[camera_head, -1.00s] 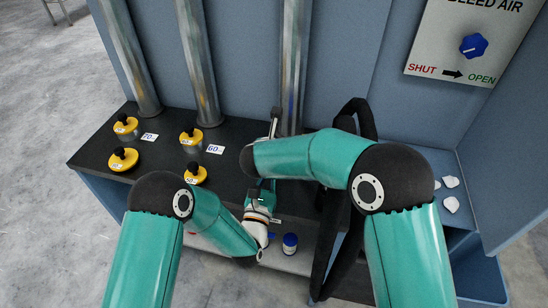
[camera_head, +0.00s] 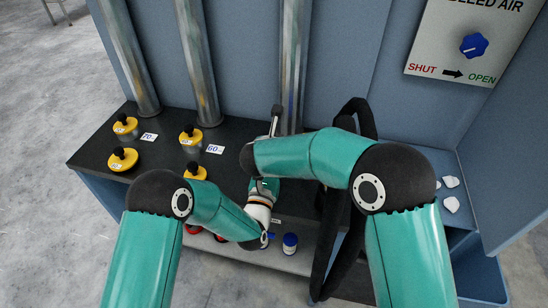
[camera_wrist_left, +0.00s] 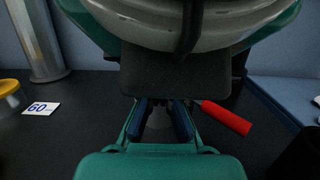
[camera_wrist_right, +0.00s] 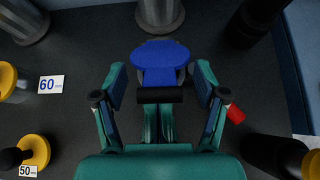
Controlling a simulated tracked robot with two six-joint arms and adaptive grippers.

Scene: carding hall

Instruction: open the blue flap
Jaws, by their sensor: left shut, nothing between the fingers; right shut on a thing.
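The blue flap (camera_wrist_right: 160,64) shows in the right wrist view as a blue disc with a black bar at its near edge, in front of a metal pipe. My right gripper (camera_wrist_right: 160,88) is shut on it, one finger on each side. In the head view my right arm hides the flap. My left gripper (camera_wrist_left: 162,112) is shut and empty, low over the dark bench top. A red handle (camera_wrist_left: 226,118) lies just right of its fingers, and it also shows in the right wrist view (camera_wrist_right: 236,114). Parts of my right wrist fill the top of the left wrist view.
Yellow discs with black knobs (camera_head: 124,158) and labels stand at the left of the black bench (camera_head: 234,133). Steel pipes (camera_head: 200,70) rise behind. A bleed air panel (camera_head: 470,50) is at upper right. White lumps (camera_head: 451,204) lie at right. A blue-capped jar (camera_head: 290,243) is below.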

